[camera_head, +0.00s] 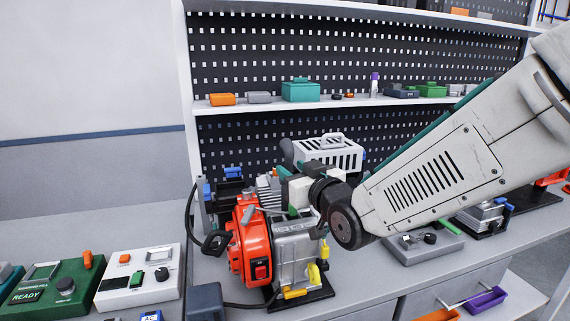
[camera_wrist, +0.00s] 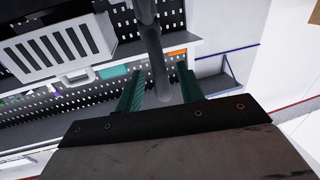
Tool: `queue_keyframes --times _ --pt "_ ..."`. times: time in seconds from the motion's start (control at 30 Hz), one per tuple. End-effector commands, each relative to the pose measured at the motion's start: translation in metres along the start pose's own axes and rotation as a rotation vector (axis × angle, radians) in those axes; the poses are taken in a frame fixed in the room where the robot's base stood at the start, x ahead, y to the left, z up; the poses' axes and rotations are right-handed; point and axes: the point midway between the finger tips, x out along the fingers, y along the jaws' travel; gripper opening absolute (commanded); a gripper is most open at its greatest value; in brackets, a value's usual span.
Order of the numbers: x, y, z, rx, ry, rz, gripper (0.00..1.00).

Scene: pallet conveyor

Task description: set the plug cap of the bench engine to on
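The bench engine (camera_head: 295,248) has an orange housing, a silver finned block and a red switch, and stands on a dark base on the bench. A black cable loops at its left to a black cap-like end (camera_head: 215,243), which looks like the plug cap; I cannot tell how it is seated. My gripper (camera_head: 289,190) is above the engine's upper part, beside the white vented cover (camera_head: 330,155). In the wrist view, the green fingers of my gripper (camera_wrist: 160,80) are apart. A dark tube (camera_wrist: 152,50) shows between them; contact is unclear.
A white control box (camera_head: 142,276) and a green READY box (camera_head: 55,285) stand left of the engine. A grey panel with a knob (camera_head: 425,243) lies to the right. A shelf (camera_head: 330,103) with small parts runs behind. Bench space right of the engine is partly clear.

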Motion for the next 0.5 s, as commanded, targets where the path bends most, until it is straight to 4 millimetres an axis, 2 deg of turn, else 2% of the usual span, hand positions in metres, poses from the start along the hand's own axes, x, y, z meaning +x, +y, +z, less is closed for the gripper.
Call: queue_keyframes --times 0.2,0.33,0.5 --pt "0.034 0.0 0.0 0.0 -0.001 0.0 0.38" --pt "0.044 0.0 0.0 0.0 -0.001 0.0 0.38" --pt "0.047 0.0 0.0 0.001 -0.001 0.0 0.38"
